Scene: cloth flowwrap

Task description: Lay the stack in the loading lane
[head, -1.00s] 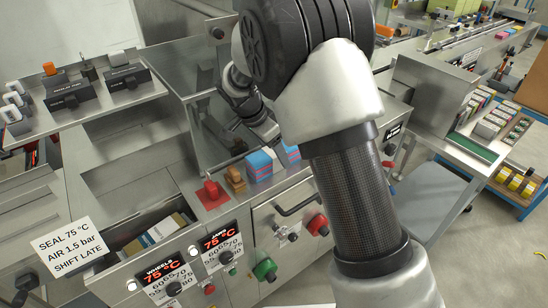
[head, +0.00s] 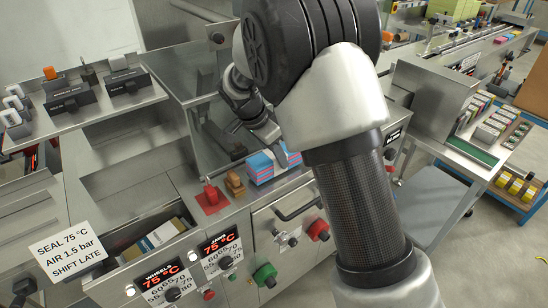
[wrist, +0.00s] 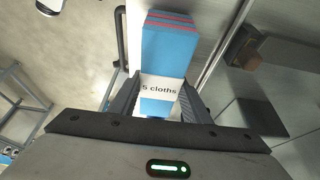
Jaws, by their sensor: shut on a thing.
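A stack of blue cloths with red layers and a white band reading "5 cloths" (wrist: 160,88) sits between the fingers of my gripper (wrist: 157,100) in the wrist view. The gripper is shut on it. In the head view a blue and pink stack (head: 259,167) shows on the steel worktop below my gripper (head: 272,138). More blue and pink shows just to its right, partly hidden by my arm. I cannot tell from the head view where one stack ends and another begins. I cannot make out the loading lane with certainty.
A brown wooden block (head: 235,183) and a red piece (head: 211,196) stand left of the stack. A steel panel rises behind.

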